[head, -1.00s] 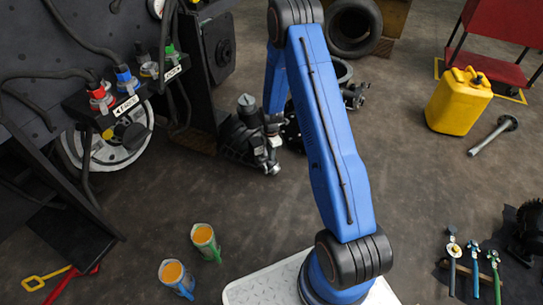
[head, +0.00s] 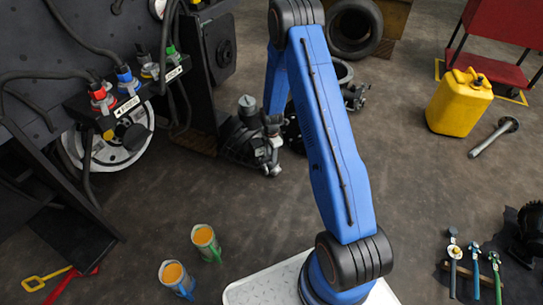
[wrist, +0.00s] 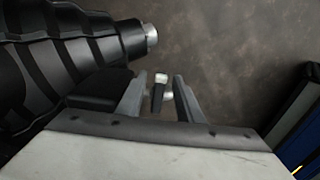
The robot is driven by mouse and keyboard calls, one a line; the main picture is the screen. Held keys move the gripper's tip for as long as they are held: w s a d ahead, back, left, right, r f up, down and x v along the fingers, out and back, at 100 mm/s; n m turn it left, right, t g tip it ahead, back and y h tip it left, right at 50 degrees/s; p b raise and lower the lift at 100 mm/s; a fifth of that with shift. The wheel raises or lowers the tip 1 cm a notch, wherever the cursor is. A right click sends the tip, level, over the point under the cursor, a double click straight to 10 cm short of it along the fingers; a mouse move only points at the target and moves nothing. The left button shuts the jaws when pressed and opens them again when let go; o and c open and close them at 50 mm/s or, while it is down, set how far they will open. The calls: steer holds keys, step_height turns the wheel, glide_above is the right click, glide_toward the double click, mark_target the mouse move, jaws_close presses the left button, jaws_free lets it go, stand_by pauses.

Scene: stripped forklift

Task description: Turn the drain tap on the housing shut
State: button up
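The housing (head: 238,138) is a dark, ribbed body on the floor in the middle of the head view, left of my blue arm. In the wrist view the ribbed dark body (wrist: 60,60) fills the upper left and ends in a silver collar. A small black lever with a pale tip, apparently the drain tap (wrist: 158,96), stands between my fingers. My gripper (wrist: 160,88) is open around it, with a gap on both sides. In the head view my gripper is hard to tell apart from the metal parts beside the housing.
Dark machinery with coloured hose couplings (head: 123,80) stands at the left. Two cups with orange contents (head: 173,273) are on the floor. Floor between is clear.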

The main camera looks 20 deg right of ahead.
step_height(320, 180, up, 17)
steer(key=shift+r, duration=0.15)
stand_by(0.5)
steer(key=s+a+r+m+t, duration=0.1)
steer(key=s+a+r+m, duration=0.15)
steer(key=s+r, duration=0.5)
steer(key=s+a+r+m+t, duration=0.1)
steer(key=s+r+m, duration=0.3)
steer(key=r, duration=0.6)
steer(key=s+a+r+m, duration=0.1)
steer(key=s+r+m, duration=0.2)
steer(key=s+r, duration=0.45)
steer(key=s+a+r+m+t, duration=0.1)
steer(key=s+r+m, duration=0.3)
steer(key=s, duration=0.8)
steer(key=s+a+r+m+t, duration=0.1)
steer(key=s+r+m, duration=0.3)
steer(key=s, duration=0.8)
steer(key=shift+a+m+t, duration=0.4)
steer(key=shift+a+m, duration=0.1)
steer(key=shift+m, duration=0.15)
steer(key=shift+c, duration=0.2)
